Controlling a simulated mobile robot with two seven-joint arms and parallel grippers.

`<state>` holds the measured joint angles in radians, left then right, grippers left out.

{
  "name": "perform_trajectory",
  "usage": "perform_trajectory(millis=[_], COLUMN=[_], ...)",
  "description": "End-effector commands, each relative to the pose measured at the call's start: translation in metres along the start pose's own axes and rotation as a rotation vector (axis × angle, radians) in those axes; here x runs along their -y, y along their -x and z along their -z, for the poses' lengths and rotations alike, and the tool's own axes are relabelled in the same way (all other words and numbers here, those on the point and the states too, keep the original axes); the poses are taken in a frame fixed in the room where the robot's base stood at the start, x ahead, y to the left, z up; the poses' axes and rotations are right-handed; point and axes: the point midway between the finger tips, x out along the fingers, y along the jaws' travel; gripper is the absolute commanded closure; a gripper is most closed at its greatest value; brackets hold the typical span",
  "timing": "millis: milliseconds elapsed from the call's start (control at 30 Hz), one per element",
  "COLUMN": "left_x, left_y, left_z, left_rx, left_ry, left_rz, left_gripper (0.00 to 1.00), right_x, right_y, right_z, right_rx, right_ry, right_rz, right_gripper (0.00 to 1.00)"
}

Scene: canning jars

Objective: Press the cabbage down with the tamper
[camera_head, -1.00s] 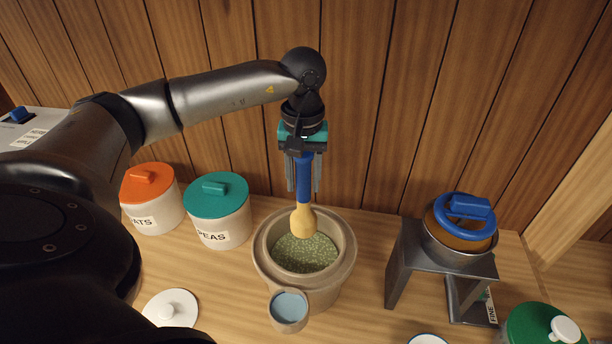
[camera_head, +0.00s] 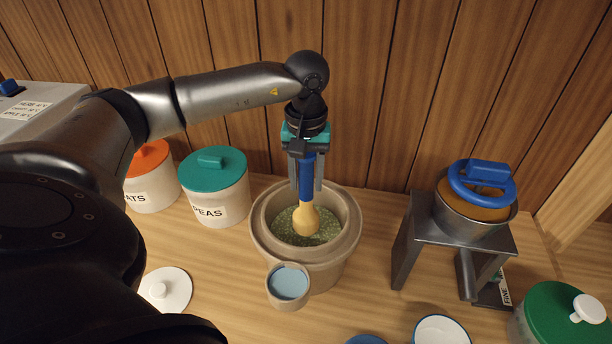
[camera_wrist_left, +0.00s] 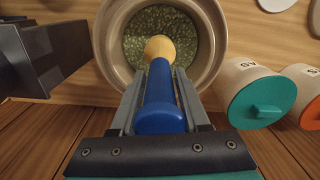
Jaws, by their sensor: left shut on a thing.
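My left gripper (camera_head: 307,174) is shut on the blue handle of the tamper (camera_head: 307,218), which hangs upright with its pale wooden head down inside the beige crock (camera_head: 354,222). The green shredded cabbage (camera_head: 287,232) lies in the crock around the head. The head appears to be at the cabbage surface; I cannot tell how hard it touches. In the left wrist view the tamper (camera_wrist_left: 159,102) points from the gripper (camera_wrist_left: 160,95) into the crock (camera_wrist_left: 216,50), with cabbage (camera_wrist_left: 185,30) around its head. My right gripper is not in view.
A small cup of blue liquid (camera_head: 288,283) is at the crock's front. Left stand a teal-lidded PEAS jar (camera_head: 214,185) and an orange-lidded jar (camera_head: 150,187). A white lid (camera_head: 166,290) lies in front.

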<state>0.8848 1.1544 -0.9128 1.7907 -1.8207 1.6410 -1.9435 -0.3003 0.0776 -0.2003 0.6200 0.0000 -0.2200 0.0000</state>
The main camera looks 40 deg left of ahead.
Motion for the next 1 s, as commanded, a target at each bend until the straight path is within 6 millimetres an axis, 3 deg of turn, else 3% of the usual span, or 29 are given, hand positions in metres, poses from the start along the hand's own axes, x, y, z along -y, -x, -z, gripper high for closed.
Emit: perform_trajectory(millis=[467, 1000], left_x=[0.000, 0.000], left_y=[-0.003, -0.031], left_z=[0.000, 0.000], left_rx=[-0.001, 0.000], left_ry=[0.000, 0.000], left_rz=[-0.001, -0.001], left_gripper=[1.00, 1.00], right_x=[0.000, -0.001], right_y=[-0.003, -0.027], right_z=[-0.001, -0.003], right_rx=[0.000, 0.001], right_ry=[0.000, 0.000], right_rz=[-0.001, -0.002], right_gripper=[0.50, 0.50])
